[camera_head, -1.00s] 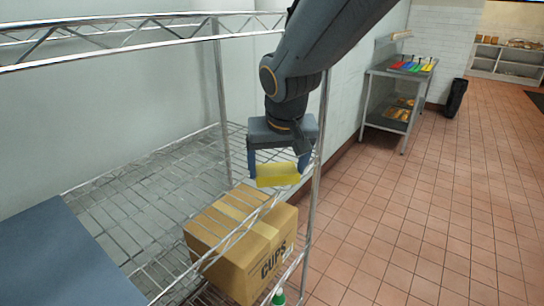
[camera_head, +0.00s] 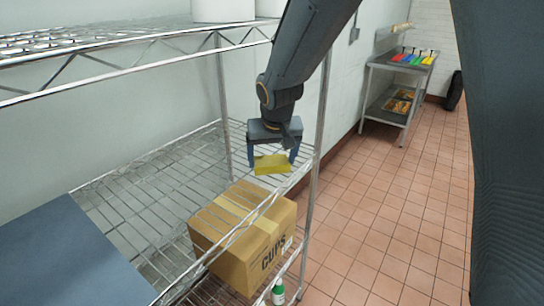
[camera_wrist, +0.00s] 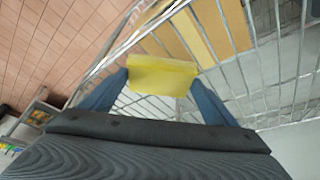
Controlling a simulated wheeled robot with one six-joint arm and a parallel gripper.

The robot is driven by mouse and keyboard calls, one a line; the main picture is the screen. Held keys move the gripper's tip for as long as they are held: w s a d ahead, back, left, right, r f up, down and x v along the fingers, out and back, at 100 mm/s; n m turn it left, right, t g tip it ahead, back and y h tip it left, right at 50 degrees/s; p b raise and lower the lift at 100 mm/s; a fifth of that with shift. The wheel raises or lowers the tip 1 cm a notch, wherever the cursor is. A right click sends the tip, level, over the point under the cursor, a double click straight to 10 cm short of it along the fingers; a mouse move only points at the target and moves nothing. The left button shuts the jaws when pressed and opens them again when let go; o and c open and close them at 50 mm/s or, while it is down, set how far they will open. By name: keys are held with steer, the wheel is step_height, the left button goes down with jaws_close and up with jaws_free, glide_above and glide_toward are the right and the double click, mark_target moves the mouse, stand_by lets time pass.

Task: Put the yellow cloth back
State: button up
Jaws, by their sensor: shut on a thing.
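My gripper (camera_head: 272,163) is shut on the yellow cloth (camera_head: 272,165), a small flat block-like piece between its two blue fingers. In the wrist view the cloth (camera_wrist: 162,75) spans the gap between the fingertips. The gripper points down above a wire shelf (camera_head: 150,185), near its right end and front rail. The cloth appears above the shelf wires; whether it touches them I cannot tell.
A cardboard box marked CUPS (camera_head: 245,240) and a green-capped bottle (camera_head: 278,292) stand below. A blue-grey panel (camera_head: 70,255) is at lower left. Shelf posts and an upper shelf (camera_head: 120,60) border my arm. A metal table (camera_head: 395,90) stands beyond open tiled floor.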

steer(key=o, duration=1.1)
steer(key=b+v, duration=0.2)
steer(key=v, duration=0.5)
steer(key=s+d+f+g, duration=0.1)
steer(key=s+d+f, duration=0.3)
steer(key=s+d, duration=0.1)
steer(key=s+d+f+m+g, duration=0.1)
steer(key=s+d+f, duration=0.3)
steer(key=s+d, duration=0.2)
steer(key=s+d+f+g, duration=0.1)
steer(key=s+d+f, duration=0.3)
steer(key=s, duration=0.4)
steer(key=shift+d+h, duration=0.3)
steer(key=shift+d, duration=0.45)
steer(key=shift+r, duration=0.1)
